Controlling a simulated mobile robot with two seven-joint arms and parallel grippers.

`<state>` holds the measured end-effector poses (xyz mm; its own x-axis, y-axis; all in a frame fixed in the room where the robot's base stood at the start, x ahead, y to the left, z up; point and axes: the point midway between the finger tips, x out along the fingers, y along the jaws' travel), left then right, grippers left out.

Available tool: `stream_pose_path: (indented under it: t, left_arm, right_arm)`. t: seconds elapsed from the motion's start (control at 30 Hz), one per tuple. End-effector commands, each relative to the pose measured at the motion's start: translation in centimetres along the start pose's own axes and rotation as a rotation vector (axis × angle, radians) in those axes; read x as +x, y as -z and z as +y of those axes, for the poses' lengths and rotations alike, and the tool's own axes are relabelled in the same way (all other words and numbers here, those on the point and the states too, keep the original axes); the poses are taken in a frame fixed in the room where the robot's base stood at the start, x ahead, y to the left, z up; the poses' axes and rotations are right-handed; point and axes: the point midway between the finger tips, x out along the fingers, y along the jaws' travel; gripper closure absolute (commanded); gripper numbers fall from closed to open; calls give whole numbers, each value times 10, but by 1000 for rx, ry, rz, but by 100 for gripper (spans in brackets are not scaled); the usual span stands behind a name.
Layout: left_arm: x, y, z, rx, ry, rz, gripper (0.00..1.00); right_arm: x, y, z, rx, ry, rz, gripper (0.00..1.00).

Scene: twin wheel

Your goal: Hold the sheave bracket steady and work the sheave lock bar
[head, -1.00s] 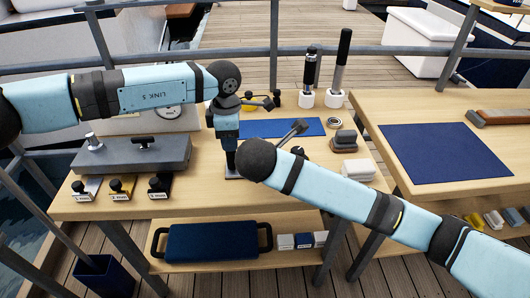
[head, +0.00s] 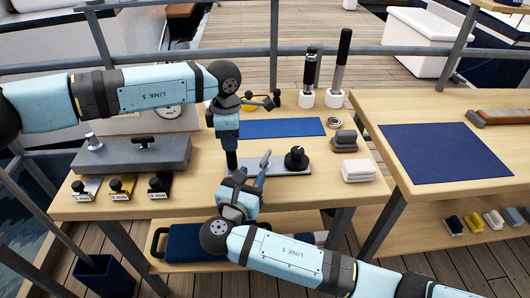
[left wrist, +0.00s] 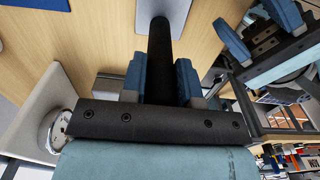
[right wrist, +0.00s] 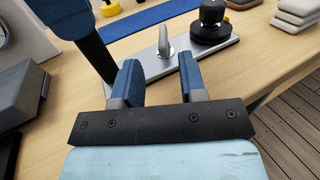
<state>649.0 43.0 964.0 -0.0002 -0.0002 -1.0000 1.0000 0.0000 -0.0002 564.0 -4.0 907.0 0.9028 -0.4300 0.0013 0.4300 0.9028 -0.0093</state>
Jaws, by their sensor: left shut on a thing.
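The sheave bracket is a grey base plate (head: 284,171) on the near part of the workbench. Its black upright post (head: 231,160) stands at the left end. My left gripper (head: 230,142) is shut on this post from above; the left wrist view shows the post (left wrist: 160,45) between its fingers. The lock bar, a pale upright lever (head: 265,160), rises from the middle of the plate, also in the right wrist view (right wrist: 164,42). A black round knob (head: 296,156) sits to its right. My right gripper (right wrist: 158,82) is open and empty, just short of the lever.
A blue mat (head: 270,127) lies behind the bracket. A grey case (head: 132,155) and several black-knobbed stamps (head: 118,187) are at left. Pale stacked blocks (head: 358,170) are at right. A second table with a blue mat (head: 445,152) stands further right.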

Motion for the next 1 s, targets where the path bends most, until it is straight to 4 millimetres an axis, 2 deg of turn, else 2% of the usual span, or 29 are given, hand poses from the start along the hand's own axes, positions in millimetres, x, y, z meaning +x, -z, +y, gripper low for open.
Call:
stream_pose_path:
  t: [0.03,0.2,0.4,0.6,0.87,0.9,1.0]
  left_arm:
    - [-1,0,0,0,-1,-1,95]
    - [-1,0,0,0,-1,-1,95]
    - [-1,0,0,0,-1,-1,95]
    - [-1,0,0,0,-1,-2,95]
    - [-1,0,0,1,0,-1,95]
    - [-1,0,0,1,0,-1,95]
    - [-1,0,0,1,0,-1,95]
  right_arm:
    - [12,-1,0,-1,2,-4,62]
    - [47,-1,-1,0,3,-2,62]
    - [79,-1,0,0,2,-2,62]
    - [94,0,0,1,1,1,62]
    - [95,0,0,1,1,1,62]
    - [96,0,-1,1,2,1,64]
    - [96,0,-1,1,2,1,87]
